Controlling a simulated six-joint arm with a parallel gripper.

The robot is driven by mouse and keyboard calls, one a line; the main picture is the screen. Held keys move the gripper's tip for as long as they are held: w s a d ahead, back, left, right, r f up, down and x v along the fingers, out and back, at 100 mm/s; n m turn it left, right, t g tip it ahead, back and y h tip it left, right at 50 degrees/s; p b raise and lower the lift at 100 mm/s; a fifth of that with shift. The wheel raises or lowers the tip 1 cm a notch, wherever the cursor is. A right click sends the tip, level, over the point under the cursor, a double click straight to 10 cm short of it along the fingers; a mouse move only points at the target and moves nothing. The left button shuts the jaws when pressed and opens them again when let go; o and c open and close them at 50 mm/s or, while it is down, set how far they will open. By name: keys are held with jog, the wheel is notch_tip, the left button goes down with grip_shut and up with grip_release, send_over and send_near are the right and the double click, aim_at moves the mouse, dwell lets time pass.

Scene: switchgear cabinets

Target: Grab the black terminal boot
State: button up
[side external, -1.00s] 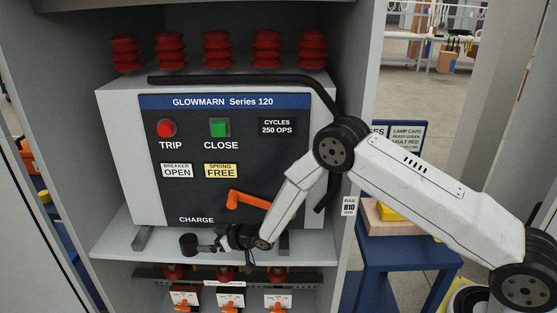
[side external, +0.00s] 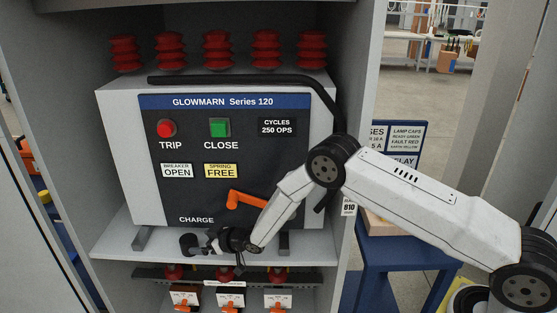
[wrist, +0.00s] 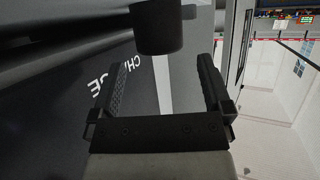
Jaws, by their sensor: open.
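The black terminal boot (side external: 188,244) is a short dark cylinder at the front of the grey shelf, below the breaker panel's CHARGE label. In the wrist view the boot (wrist: 158,32) is at the top, just beyond the fingertips and roughly between their lines, with a small nub at its right. My gripper (side external: 210,243) is just to the right of the boot, low over the shelf. In the wrist view my gripper (wrist: 168,62) has its two fingers wide apart with nothing between them. Whether a finger touches the boot cannot be told.
The breaker panel (side external: 225,180) stands behind, with an orange charge handle (side external: 247,199) just above my wrist. The shelf (side external: 120,241) is bare at the left. Below its edge are red insulators and orange-handled parts (side external: 185,298). The cabinet's right wall (side external: 352,90) is beside my arm.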

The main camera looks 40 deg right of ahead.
aim_at(195, 241)
jog(key=shift+w, duration=0.15)
jog(key=shift+x, duration=2.45)
jog(key=shift+c, duration=0.2)
jog(key=c, duration=1)
jog(key=shift+o, duration=0.2)
